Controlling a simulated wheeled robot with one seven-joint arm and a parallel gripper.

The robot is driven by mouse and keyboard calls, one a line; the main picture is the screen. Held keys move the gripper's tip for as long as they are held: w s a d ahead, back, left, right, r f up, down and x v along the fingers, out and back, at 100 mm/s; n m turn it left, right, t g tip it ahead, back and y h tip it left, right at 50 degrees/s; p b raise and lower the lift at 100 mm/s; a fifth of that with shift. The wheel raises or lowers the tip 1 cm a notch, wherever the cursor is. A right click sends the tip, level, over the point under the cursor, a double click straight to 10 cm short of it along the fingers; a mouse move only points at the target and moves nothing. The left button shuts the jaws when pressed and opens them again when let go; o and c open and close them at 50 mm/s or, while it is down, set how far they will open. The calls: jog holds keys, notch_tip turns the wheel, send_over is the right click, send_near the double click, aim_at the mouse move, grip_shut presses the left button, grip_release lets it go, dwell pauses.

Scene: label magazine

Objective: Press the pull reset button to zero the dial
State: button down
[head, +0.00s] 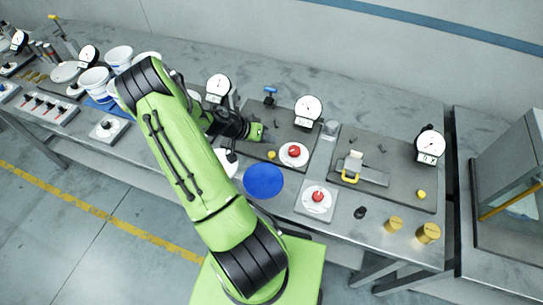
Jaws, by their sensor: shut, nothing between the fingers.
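Several white dials stand along the back of the bench. One dial (308,110) is behind a dark plate, another (430,146) stands at the right, and a third (218,85) is left of my gripper. A red button (294,152) sits on a white round base in front of the middle dial. A second red button (318,197) is on a grey box nearer the front edge. Small yellow buttons show on the middle plate (271,155) and the right plate (421,194). I cannot tell which is the pull reset. My gripper (262,132) is shut and empty, left of the round-based red button.
A blue disc (263,181) lies at the front edge. A yellow-handled clamp (352,170) is on the right plate. Brass weights (428,233) stand at the front right. White tubs (95,80) and a switch box (48,108) crowd the left.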

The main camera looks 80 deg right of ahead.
aim_at(269, 155)
notch_tip(269, 155, down, 5)
jog(key=b, duration=0.3)
jog(key=shift+r, duration=0.2)
jog(key=shift+f, duration=0.1)
dwell(1.5)
jog(key=shift+f+b, duration=0.4)
jog(key=shift+b, duration=0.35)
jog(key=shift+f+b, duration=0.45)
jog(key=shift+b, duration=0.15)
jog(key=shift+r, duration=0.15)
dwell(0.5)
jog(key=shift+r+p, duration=0.45)
jog(key=shift+r, duration=0.35)
